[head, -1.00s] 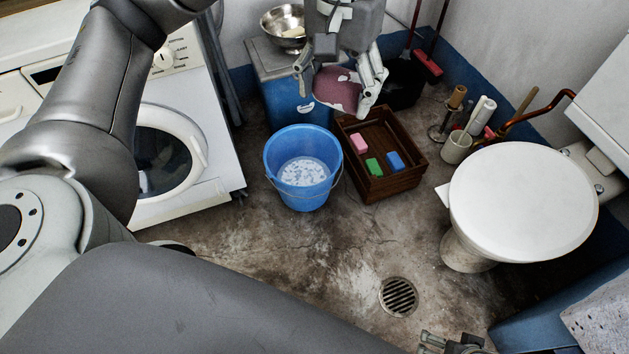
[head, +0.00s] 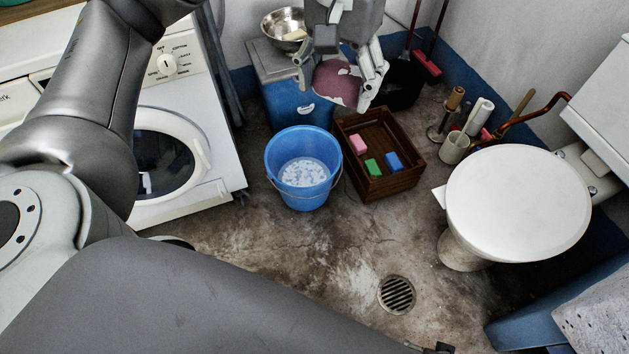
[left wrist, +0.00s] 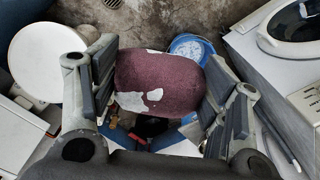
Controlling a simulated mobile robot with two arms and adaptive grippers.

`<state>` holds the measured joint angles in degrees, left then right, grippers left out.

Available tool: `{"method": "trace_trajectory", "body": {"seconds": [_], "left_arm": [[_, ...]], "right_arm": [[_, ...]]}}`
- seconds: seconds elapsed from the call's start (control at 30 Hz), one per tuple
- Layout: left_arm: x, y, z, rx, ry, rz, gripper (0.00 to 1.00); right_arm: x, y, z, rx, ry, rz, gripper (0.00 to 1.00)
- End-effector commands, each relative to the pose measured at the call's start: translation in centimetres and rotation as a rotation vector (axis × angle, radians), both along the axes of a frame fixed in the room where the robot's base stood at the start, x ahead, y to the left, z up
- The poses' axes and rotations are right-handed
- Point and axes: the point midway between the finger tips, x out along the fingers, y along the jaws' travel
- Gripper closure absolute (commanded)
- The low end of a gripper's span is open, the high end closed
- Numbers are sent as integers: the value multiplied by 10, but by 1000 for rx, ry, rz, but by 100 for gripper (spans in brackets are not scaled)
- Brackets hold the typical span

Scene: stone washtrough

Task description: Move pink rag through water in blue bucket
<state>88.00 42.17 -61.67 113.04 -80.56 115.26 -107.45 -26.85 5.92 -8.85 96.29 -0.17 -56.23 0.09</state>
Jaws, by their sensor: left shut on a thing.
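The pink rag (head: 339,84) is a dull dark-pink lump with white patches. My left gripper (head: 336,92) is shut on it, with a finger on each side. In the left wrist view the rag (left wrist: 160,82) fills the space between the fingers. The blue bucket (head: 272,164) stands on the floor, with pale water with whitish patches (head: 304,172) inside. In the head view the rag appears behind and above the bucket, apart from it. In the left wrist view the rag partly hides the bucket (left wrist: 190,43). Only a sliver of my right gripper (head: 437,348) shows at the bottom edge.
A wooden crate (head: 392,186) with pink, green and blue blocks stands right of the bucket. A blue container (head: 290,105) with a metal bowl (head: 283,24) stands behind. A washing machine (head: 215,130) is left, a toilet (head: 518,204) right. Floor around the drain (head: 396,294) is clear.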

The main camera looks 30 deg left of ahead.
Motion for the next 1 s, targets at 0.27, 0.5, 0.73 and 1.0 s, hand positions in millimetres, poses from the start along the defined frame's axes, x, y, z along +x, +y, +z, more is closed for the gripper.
{"method": "trace_trajectory", "body": {"seconds": [0.27, 0.5, 0.73, 1.0], "left_arm": [[0, 0, 12, 0, 0, 0, 51], [0, 0, 20, 0, 0, 0, 51], [0, 0, 27, 0, 0, 0, 51], [0, 0, 37, 0, 0, 0, 51]], "right_arm": [[-14, -2, -24, -2, 18, 3, 0], [-28, -4, -44, -3, 31, 6, 0], [-43, -6, -61, -5, 43, 9, 0], [-63, -9, -78, -6, 57, 12, 0]]}}
